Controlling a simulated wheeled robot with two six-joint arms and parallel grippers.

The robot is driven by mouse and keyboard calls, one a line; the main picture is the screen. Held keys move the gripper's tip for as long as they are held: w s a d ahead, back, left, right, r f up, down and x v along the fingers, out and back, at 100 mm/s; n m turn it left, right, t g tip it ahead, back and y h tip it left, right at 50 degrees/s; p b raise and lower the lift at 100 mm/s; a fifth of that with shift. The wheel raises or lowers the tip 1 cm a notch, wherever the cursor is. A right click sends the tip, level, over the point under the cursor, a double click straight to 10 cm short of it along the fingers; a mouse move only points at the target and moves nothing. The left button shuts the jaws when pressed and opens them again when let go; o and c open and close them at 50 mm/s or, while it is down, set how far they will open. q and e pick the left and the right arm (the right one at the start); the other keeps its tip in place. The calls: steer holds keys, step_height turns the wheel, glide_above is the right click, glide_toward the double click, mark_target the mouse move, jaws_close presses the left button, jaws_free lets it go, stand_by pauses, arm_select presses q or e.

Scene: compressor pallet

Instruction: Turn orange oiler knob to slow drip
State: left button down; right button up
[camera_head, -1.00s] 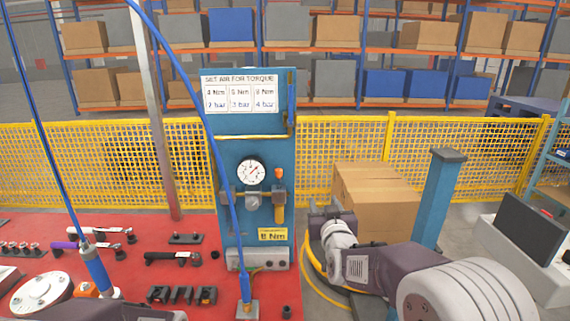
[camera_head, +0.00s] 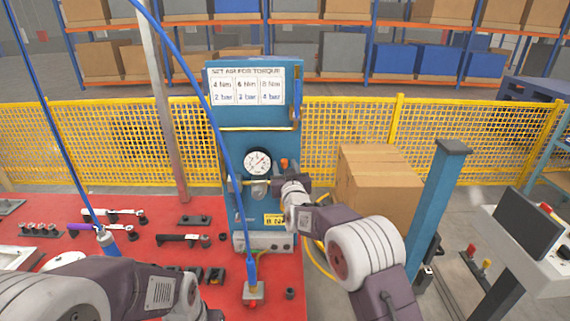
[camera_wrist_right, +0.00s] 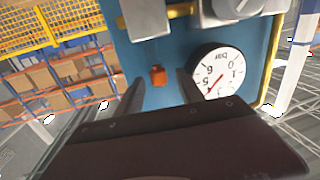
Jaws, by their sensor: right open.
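The orange oiler knob (camera_head: 284,163) sits on the blue panel (camera_head: 232,141), right of the round pressure gauge (camera_head: 257,162). My right gripper (camera_head: 288,181) is in front of the panel just below the knob and covers the yellow oiler bowl. In the right wrist view, which shows the panel upside down, the orange knob (camera_wrist_right: 157,75) appears between the two open fingers of the right gripper (camera_wrist_right: 160,88), beyond their tips. No contact with the knob shows. My left arm lies low over the red table; its fingers are not visible.
A blue hose (camera_head: 209,108) hangs in front of the panel. Tools and sockets lie on the red table (camera_head: 146,260). Cardboard boxes (camera_head: 375,190) and a blue post (camera_head: 439,205) stand to the right. A yellow mesh fence (camera_head: 345,133) is behind.

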steer(key=shift+w+d+f, duration=0.1)
steer(key=shift+w+f, duration=0.1)
steer(key=shift+w, duration=0.05)
steer(key=shift+c, duration=0.7)
jaws_close()
steer(key=y+b, duration=0.1)
steer(key=b, duration=0.1)
steer(key=n+y+b, duration=0.1)
steer(key=shift+w+d+f+g+b, duration=0.1)
steer(key=shift+d+f+g+b, duration=0.1)
steer(key=shift+f+g+b, duration=0.15)
steer(key=shift+d+r+n+y, duration=0.1)
steer(key=shift+r+n+y, duration=0.2)
steer(key=shift+n+y, duration=0.35)
steer(key=n+g+y+p, duration=0.1)
steer(key=p, duration=0.1)
steer(key=n+g+y+p, duration=0.1)
steer(key=y+p, duration=0.1)
steer(key=p, duration=0.1)
steer(key=n+g+y+p, duration=0.1)
steer(key=n+y+p, duration=0.1)
steer(key=shift+w+d+r+y+p, duration=0.25)
steer(key=shift+d+r+p, duration=0.05)
steer(key=shift+r, duration=0.05)
steer(key=shift+f+n+g+y+p, duration=0.15)
steer(key=shift+n+g+y+p, duration=0.4)
steer(key=shift+g+y+p, duration=0.15)
